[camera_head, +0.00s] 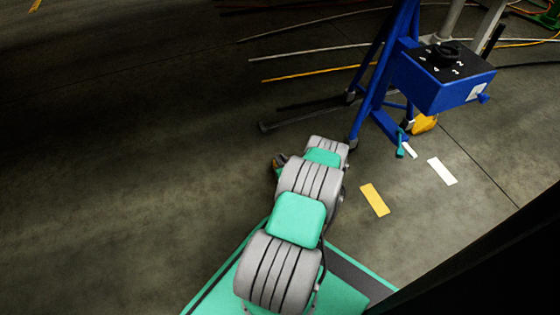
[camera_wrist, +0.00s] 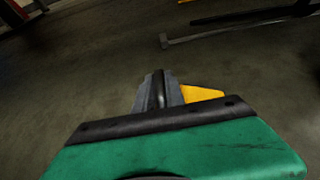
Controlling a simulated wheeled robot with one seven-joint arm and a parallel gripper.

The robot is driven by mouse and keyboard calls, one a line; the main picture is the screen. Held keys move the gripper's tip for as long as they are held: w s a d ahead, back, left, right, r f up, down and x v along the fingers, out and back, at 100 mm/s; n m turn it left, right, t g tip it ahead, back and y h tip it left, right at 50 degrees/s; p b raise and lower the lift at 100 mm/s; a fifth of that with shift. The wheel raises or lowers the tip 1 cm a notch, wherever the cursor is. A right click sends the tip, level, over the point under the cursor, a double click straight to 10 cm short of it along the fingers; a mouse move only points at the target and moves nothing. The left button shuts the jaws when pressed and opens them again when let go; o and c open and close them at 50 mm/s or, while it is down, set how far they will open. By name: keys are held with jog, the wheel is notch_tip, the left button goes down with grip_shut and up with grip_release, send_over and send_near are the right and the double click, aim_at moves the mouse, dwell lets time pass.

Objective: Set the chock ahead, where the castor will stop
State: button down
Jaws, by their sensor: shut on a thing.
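My gripper (camera_wrist: 159,78) is shut on a yellow chock (camera_wrist: 201,94), whose yellow edge shows to the right of the grey fingers in the wrist view. The rest of the chock is hidden behind the fingers and the green gripper body. In the head view my arm hides most of the gripper; a small dark and orange bit (camera_head: 278,166) shows left of the arm. The blue stand (camera_head: 381,75) is beyond the arm, with its feet on the floor. Another yellow block (camera_head: 425,123) lies by the stand's right foot.
A blue box with a black dial (camera_head: 445,55) is on the stand. A yellow floor mark (camera_head: 375,200) and a white one (camera_head: 442,171) lie right of my arm. Cables (camera_head: 310,76) run across the floor behind. The floor at left is clear.

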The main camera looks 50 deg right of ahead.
jog(key=c, duration=1.8)
grip_release()
jog(key=shift+f, duration=0.1)
jog(key=o, duration=0.4)
